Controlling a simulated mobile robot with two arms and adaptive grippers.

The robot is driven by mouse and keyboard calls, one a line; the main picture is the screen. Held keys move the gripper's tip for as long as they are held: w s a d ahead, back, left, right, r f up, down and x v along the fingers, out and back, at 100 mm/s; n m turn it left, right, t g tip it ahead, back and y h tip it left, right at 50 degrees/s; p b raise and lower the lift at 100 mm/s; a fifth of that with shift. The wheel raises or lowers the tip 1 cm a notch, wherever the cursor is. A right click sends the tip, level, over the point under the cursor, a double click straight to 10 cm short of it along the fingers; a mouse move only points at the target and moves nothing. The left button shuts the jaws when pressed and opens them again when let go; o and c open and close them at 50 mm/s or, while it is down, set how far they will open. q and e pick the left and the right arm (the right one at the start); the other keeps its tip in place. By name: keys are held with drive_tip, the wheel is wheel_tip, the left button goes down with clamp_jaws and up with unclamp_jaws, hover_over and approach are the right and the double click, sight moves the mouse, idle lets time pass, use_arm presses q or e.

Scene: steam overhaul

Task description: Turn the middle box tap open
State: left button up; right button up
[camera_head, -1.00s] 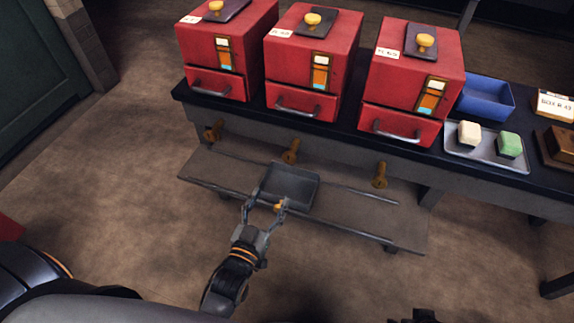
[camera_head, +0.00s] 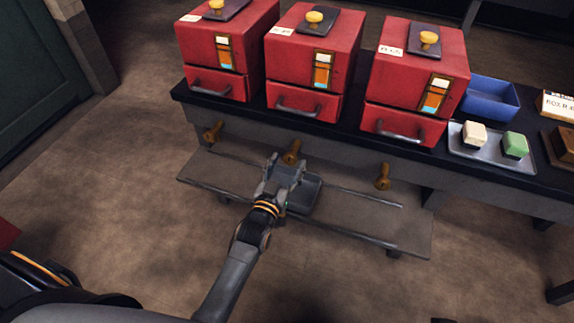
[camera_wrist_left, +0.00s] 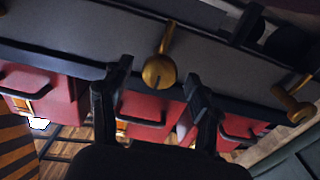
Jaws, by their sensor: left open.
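The middle box (camera_head: 305,55) is red with a drawer, a gauge and a yellow-knobbed lid. Its brass tap (camera_head: 292,149) sticks out of the bench front below it. My left gripper (camera_head: 285,166) is open just in front of this tap. In the left wrist view, which shows the boxes upside down, the tap's round end (camera_wrist_left: 159,72) lies between the two open fingertips. Whether a finger touches it I cannot tell. The fingers partly hide the tap in the head view. My right gripper is not clearly in view.
Left tap (camera_head: 213,131) and right tap (camera_head: 383,176) flank the middle one under their red boxes. A grey tray (camera_head: 305,195) sits on the low shelf (camera_head: 400,232) beneath, partly behind my gripper. A blue bin (camera_head: 490,98) and a tray of blocks stand right.

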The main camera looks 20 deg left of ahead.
use_arm(q)
drive_tip(key=shift+c, duration=0.2)
drive_tip(key=c, duration=1.1)
drive_tip(key=shift+c, duration=0.2)
